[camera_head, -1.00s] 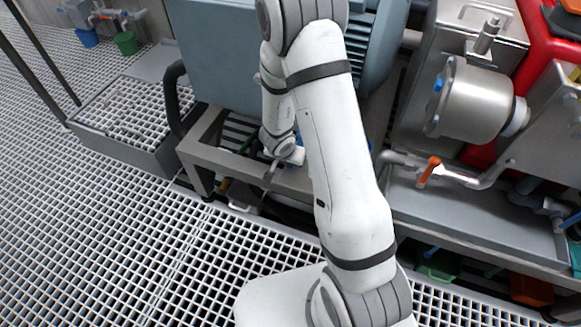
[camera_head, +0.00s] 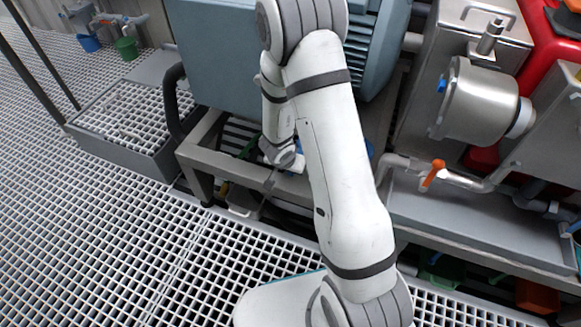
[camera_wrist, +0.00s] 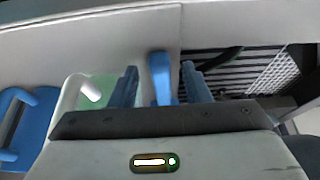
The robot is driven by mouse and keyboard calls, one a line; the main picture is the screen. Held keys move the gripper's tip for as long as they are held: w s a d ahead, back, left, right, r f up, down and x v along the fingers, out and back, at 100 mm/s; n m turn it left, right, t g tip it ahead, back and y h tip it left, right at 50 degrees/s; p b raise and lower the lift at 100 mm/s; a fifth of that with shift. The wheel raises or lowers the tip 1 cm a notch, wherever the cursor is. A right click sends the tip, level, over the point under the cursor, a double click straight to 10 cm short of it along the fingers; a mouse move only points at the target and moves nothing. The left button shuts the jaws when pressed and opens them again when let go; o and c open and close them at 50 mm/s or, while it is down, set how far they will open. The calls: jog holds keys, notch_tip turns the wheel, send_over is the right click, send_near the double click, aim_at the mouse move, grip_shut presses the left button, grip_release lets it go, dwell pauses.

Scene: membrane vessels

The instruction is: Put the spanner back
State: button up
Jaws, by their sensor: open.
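My gripper (camera_wrist: 160,90) is open in the wrist view, its two blue-grey fingers apart. A blue bar with a rounded end (camera_wrist: 160,72) stands between the fingers, with a gap on both sides. It may be the spanner, but its full shape is hidden behind the gripper body. In the head view my gripper (camera_head: 268,182) is small and partly hidden by my arm, by the front of the grey frame under the blue-grey machine. No spanner can be made out there.
A pale frame beam (camera_wrist: 90,32) crosses above the fingers. A green container (camera_wrist: 98,92) and a blue one (camera_wrist: 38,118) lie to the left. In the head view, an orange-handled valve (camera_head: 433,173) is at right; open grating floor (camera_head: 120,230) lies at left.

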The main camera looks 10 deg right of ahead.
jog(key=s+a+r+n+y+p, duration=0.2)
jog(key=s+a+r+y+p, duration=0.15)
jog(key=r, duration=0.95)
jog(key=s+a+r+n+y+p, duration=0.2)
jog(key=s+a+r+p, duration=0.15)
jog(key=r, duration=0.95)
jog(key=s+d+r+n+g+h, duration=0.1)
jog(key=s+d+r, duration=0.2)
jog(key=s, duration=0.4)
jog(key=s+d+r+n+g+h, duration=0.1)
jog(key=s+d+r+n, duration=0.1)
jog(key=s+d+r, duration=0.2)
jog(key=s+r, duration=0.1)
jog(key=s, duration=0.2)
jog(key=shift+r+g+h+p, duration=0.15)
jog(key=shift+g+h+p, duration=0.15)
jog(key=shift+h+p, duration=0.05)
jog(key=shift+w, duration=0.1)
